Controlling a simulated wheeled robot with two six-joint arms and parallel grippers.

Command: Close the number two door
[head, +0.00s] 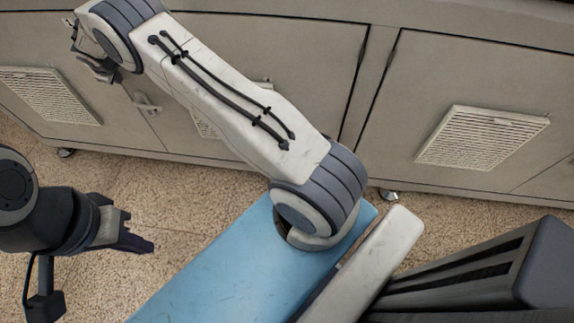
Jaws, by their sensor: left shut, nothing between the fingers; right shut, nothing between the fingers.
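A long beige cabinet front with several doors runs across the head view. The left door (22,55) has a slatted vent. The middle door (290,65) is partly hidden behind my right arm, with a small handle (147,103) near its left edge. The right door (440,85) also has a vent. No number is readable, so I cannot tell which door is number two. All visible door faces look about flush. My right gripper (88,52) is shut and empty, in front of the cabinet at upper left. My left gripper (146,245) is shut and empty, above the floor at lower left.
The cabinet stands on casters, one showing at left (66,152) and one near the middle (389,195). Speckled tan floor (170,190) is clear between the cabinet and my body. Vents (482,137) sit on the door faces.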

